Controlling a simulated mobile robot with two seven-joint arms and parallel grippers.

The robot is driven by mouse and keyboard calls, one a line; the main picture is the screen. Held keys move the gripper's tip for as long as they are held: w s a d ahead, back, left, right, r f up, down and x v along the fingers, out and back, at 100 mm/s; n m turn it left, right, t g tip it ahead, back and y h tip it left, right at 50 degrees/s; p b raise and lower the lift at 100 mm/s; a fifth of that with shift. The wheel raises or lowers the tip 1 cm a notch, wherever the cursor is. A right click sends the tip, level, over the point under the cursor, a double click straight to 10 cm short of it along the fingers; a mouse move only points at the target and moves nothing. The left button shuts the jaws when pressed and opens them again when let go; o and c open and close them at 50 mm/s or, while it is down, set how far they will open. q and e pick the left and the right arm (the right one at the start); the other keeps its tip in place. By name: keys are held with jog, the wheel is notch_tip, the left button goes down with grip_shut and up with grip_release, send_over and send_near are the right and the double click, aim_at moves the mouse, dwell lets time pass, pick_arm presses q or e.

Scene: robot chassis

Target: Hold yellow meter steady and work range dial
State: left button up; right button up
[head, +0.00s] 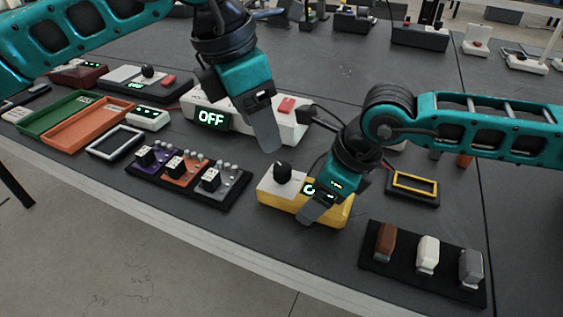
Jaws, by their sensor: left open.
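The yellow meter (334,217) lies on the dark table at lower centre, with a pale top face. A black range dial (283,171) stands on its left part, and a small lit display is partly hidden by my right gripper. My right gripper (318,207) is at the meter's right half, its finger angled down across the front. Whether it touches or grips the meter I cannot tell. My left gripper (264,130) is open and empty, pointing down above and behind the dial, clear of it, in front of the white power strip.
The white power strip (290,127) reads OFF and has a red switch. A black tray (190,192) with coloured modules is left of the meter. A black rack (378,263) with three blocks is at lower right. A yellow-framed holder (414,185) lies to the right.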

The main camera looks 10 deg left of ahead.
aim_at(281, 166)
pick_arm(q)
jog(key=d+f+n, duration=0.1)
jog(key=f+n, duration=0.1)
jog(key=f, duration=0.1)
jog(key=w+f+n+t, duration=0.1)
jog(key=f, duration=0.2)
jog(key=w+d+f+n+t, duration=0.1)
jog(key=f+n, duration=0.1)
jog(key=f, duration=0.1)
jog(key=shift+w+d+f+n, duration=0.1)
jog(key=shift+d+f+n, duration=0.2)
jog(key=shift+d+f, duration=0.1)
jog(key=shift+c, duration=0.2)
jog(key=c, duration=1)
